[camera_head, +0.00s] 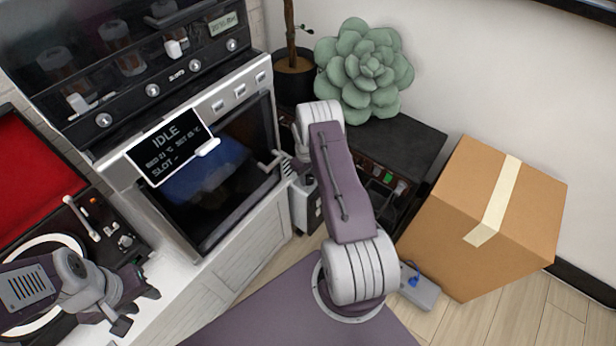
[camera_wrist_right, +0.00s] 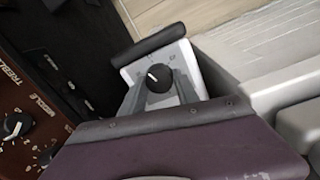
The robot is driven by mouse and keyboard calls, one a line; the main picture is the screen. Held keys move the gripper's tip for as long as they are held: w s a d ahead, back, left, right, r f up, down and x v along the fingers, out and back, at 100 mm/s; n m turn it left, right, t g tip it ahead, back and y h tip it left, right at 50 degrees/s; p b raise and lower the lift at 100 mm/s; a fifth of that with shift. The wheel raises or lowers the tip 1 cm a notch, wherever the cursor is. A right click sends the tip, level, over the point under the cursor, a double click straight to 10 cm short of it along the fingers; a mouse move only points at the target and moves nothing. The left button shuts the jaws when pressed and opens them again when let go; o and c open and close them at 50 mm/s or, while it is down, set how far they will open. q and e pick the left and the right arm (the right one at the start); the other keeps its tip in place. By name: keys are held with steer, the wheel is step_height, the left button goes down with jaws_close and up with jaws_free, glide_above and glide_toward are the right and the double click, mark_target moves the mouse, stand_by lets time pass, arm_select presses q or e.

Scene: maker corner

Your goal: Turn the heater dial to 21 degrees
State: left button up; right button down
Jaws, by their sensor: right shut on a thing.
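The heater dial (camera_wrist_right: 158,79) is a round black knob with a white pointer mark, on a white panel (camera_wrist_right: 184,62) with a black bar along its edge. The pointer is toward the upper left in the right wrist view; the scale marks are too small to read. My right gripper (camera_wrist_right: 160,90) has its grey fingers on either side of the dial, shut on it. In the head view my right arm hides most of that gripper and the dial; part of a white box, seemingly the heater (camera_head: 312,214), shows beside the arm. My left gripper (camera_head: 134,303) is open and empty over the turntable's side.
An amplifier with knobs (camera_wrist_right: 17,127) stands close beside the heater. In the head view, a cardboard box (camera_head: 440,220) stands right, a succulent (camera_head: 365,70) behind, and an oven machine (camera_head: 215,180) left. A grey box with a blue part (camera_head: 420,290) lies on the floor.

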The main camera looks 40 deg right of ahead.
mark_target(307, 178)
steer(key=shift+m, duration=2)
steer(key=c, duration=0.9)
jaws_free()
steer(key=r+p, duration=0.1)
steer(key=r, duration=0.3)
steer(key=r+p, duration=0.2)
steer(key=r, duration=0.3)
steer(key=shift+w+a+r, duration=0.1)
steer(key=shift+a, duration=0.1)
